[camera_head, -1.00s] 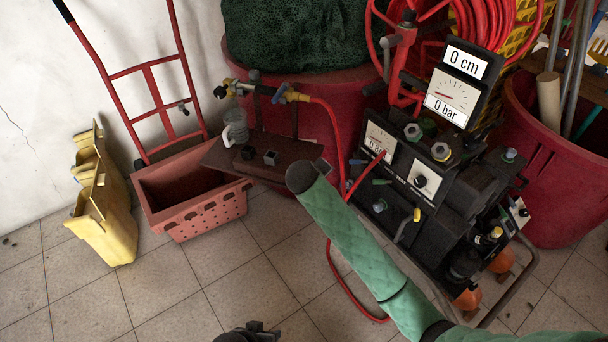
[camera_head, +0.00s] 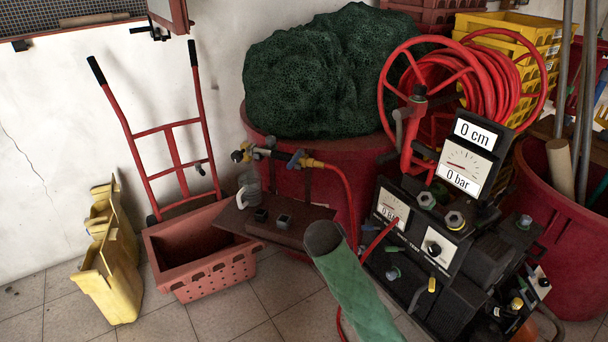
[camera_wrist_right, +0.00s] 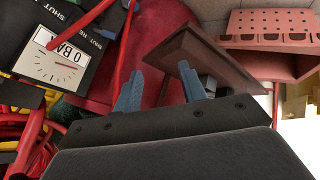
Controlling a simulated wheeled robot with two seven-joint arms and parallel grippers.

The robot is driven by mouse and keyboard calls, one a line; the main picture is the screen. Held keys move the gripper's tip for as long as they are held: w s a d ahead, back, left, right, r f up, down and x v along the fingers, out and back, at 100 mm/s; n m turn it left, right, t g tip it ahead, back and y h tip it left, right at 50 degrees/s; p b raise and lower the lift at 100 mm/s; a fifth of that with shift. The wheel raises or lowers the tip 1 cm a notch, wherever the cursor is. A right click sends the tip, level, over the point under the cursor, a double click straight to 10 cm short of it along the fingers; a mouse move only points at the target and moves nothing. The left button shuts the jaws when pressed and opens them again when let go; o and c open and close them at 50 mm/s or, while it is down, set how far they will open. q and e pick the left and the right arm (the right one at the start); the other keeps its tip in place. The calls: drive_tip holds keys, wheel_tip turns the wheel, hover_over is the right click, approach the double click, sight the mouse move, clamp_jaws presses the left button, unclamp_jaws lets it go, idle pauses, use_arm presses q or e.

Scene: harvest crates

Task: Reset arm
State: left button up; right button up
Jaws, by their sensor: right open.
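My right gripper (camera_wrist_right: 160,72) shows in the right wrist view with its two blue fingers apart and nothing between them. A brown board (camera_wrist_right: 198,60) lies beyond the fingers, in front of the red tub (camera_wrist_right: 160,35). I cannot tell the gap between the fingers and the board. A gauge reading 0 bar (camera_wrist_right: 62,64) is at the left of that view. My right gripper cannot be made out in the head view. My left gripper is in neither current view.
The black gauge machine (camera_head: 410,215) stands at centre right, below a red hose reel (camera_head: 490,85). Red tubs stand behind. Tiled floor (camera_head: 40,310) is clear at the lower left.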

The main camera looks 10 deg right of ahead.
drive_tip(key=s+a+r+y+p, duration=0.2)
drive_tip(key=s+r+y, duration=0.1)
drive_tip(key=s+r, duration=0.4)
drive_tip(key=s+f+g+p, duration=0.2)
drive_tip(key=s+f+p, duration=0.2)
drive_tip(key=s, duration=1.2)
drive_tip(key=s+d+f+m+g+y+p, duration=0.1)
drive_tip(key=s+f+g+p, duration=0.2)
drive_tip(key=s, duration=1.3)
wheel_tip(320, 180, down, 3)
drive_tip(key=shift+s+r+m+p, duration=0.2)
drive_tip(key=shift+s+m+p, duration=0.1)
drive_tip(key=shift+s+p, duration=0.05)
drive_tip(key=shift+c, duration=0.5)
use_arm(q)
drive_tip(key=s+a+r+g+y, duration=0.1)
drive_tip(key=a+r, duration=0.2)
drive_tip(key=r, duration=0.5)
drive_tip(key=s+a+r+g+y, duration=0.1)
drive_tip(key=a+r, duration=0.3)
drive_tip(key=r, duration=0.5)
drive_tip(key=shift+s+a+g, duration=0.2)
drive_tip(key=shift+s+g, duration=0.1)
drive_tip(key=shift+s, duration=0.4)
use_arm(e)
drive_tip(key=shift+d, duration=0.15)
